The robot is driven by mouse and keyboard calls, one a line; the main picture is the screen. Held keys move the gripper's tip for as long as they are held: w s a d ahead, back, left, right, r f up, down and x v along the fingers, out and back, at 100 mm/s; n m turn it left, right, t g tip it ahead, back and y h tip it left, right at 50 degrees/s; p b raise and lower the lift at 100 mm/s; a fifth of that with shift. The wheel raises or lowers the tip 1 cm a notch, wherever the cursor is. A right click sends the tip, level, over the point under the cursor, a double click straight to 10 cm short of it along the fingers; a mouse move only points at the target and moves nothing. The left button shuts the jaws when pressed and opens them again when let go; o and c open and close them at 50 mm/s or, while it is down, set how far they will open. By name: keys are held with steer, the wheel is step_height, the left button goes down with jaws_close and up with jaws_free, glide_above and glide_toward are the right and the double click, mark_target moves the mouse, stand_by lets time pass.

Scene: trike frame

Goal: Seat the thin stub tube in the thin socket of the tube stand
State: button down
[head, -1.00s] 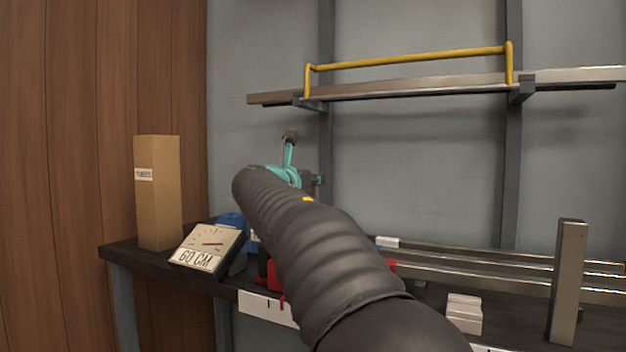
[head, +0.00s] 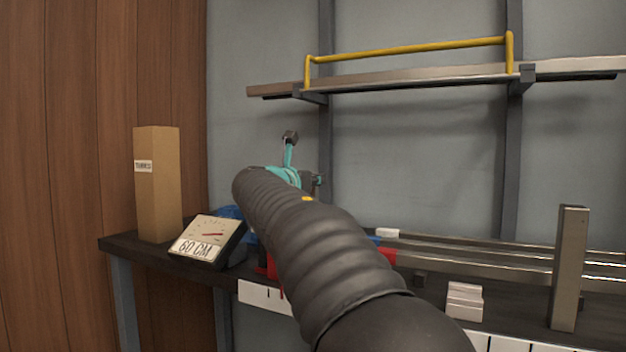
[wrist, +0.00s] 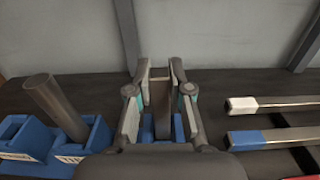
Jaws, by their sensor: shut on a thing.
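In the wrist view my gripper (wrist: 160,84) is shut on a thin grey stub tube (wrist: 161,98), which stands upright between the fingers. The blue tube stand (wrist: 30,140) lies below and to the left. A blue socket part (wrist: 148,130) shows around the tube's lower end. I cannot tell whether the tube is inside it or only above it. A thicker grey tube (wrist: 52,104) leans in another blue socket at the left. In the head view my teal gripper (head: 287,172) shows past my dark arm, which hides the tube and most of the blue stand (head: 232,212).
A tall cardboard box (head: 157,185) and a "60 CM" dial gauge (head: 208,240) stand at the bench's left. Metal bars (head: 480,262) lie at the right, near an upright post (head: 569,268) and a white block (head: 464,302). A rail with a yellow handle (head: 410,48) is on the wall.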

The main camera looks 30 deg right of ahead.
steer(key=shift+f, duration=0.1)
steer(key=c, duration=1)
jaws_free()
steer(key=v, duration=1.2)
steer(key=shift+s, duration=0.1)
